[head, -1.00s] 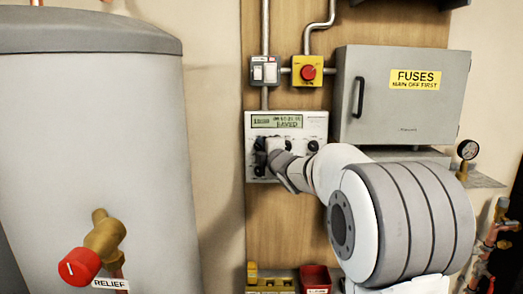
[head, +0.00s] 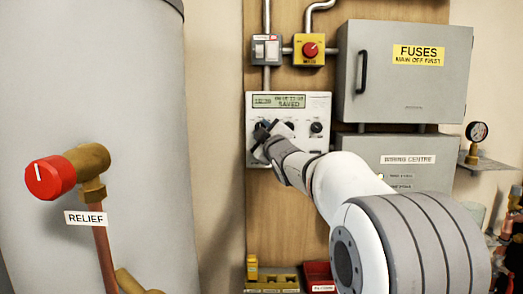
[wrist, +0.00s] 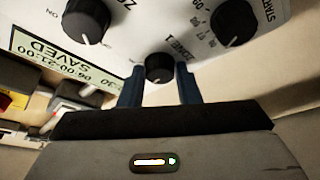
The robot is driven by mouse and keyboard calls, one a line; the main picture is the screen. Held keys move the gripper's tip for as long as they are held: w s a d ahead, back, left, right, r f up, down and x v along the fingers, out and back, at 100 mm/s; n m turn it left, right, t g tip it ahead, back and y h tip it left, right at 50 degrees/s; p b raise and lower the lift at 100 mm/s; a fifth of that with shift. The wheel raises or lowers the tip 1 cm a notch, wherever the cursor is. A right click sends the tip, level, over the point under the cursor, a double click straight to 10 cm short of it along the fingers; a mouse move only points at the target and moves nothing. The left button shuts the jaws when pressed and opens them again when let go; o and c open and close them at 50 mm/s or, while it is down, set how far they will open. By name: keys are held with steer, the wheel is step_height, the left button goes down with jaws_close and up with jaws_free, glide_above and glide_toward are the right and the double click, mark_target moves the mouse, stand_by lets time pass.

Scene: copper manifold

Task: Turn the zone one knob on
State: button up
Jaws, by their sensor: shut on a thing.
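The white controller panel (head: 318,104) hangs on the wooden board in the head view, with black knobs and a green display (head: 279,101) that reads SAVED. My gripper (head: 264,136) is at the panel's left side and covers part of it. In the wrist view, the panel appears upside down. The small black knob at the ZONE 1 label (wrist: 158,68) sits between the blue fingers of my gripper (wrist: 158,80), which are shut on it. A white mark on the knob points down in that view. The panel's lower left is hidden by my arm in the head view.
Another black knob (wrist: 86,21) and the START knob (wrist: 234,22) flank the held knob closely. A red rotary switch (head: 310,49) and a grey fuse box (head: 405,90) are above and right. A red relief valve (head: 50,178) stands out at left.

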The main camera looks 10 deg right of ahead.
steer(key=shift+w+a+f+m+t+h+b, duration=0.2)
steer(key=shift+m+h+b, duration=0.9)
steer(key=shift+m, duration=1.25)
steer(key=shift+s+a+r+m+t+h+b, duration=0.2)
steer(key=shift+m+h+b, duration=0.85)
steer(key=shift+m, duration=1.35)
steer(key=shift+w+f+m+t+h+b, duration=0.1)
steer(key=shift+f+m+t+h+b, duration=0.15)
steer(key=shift+m+h+b, duration=1.5)
steer(key=shift+m+y+p, duration=0.3)
steer(key=shift+m+p, duration=0.55)
steer(key=shift+m, duration=0.05)
steer(key=o, duration=1)
steer(key=shift+c, duration=0.2)
steer(key=v, duration=0.7)
steer(key=shift+s, duration=0.35)
